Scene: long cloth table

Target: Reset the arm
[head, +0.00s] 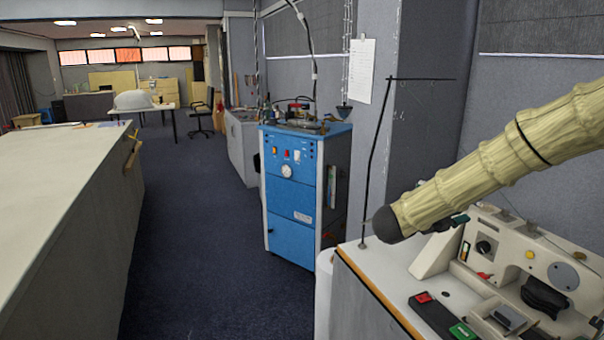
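My gripper is not in the head view, and no part in this view can be made out for sure as my arm. A pale yellow, ribbed, tube-like shape (500,160) with a dark rounded end comes in from the right edge. It slants down to the left over a bench with a machine. I cannot tell from this view whether it is part of me or of the place. No fingers show on its dark end.
A long pale table (50,165) runs along the left. A blue cabinet (290,195) stands in the middle, with tools on top. A cream machine (535,255) with switches sits on the right bench. Dark blue floor (190,240) lies clear between the table and cabinet.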

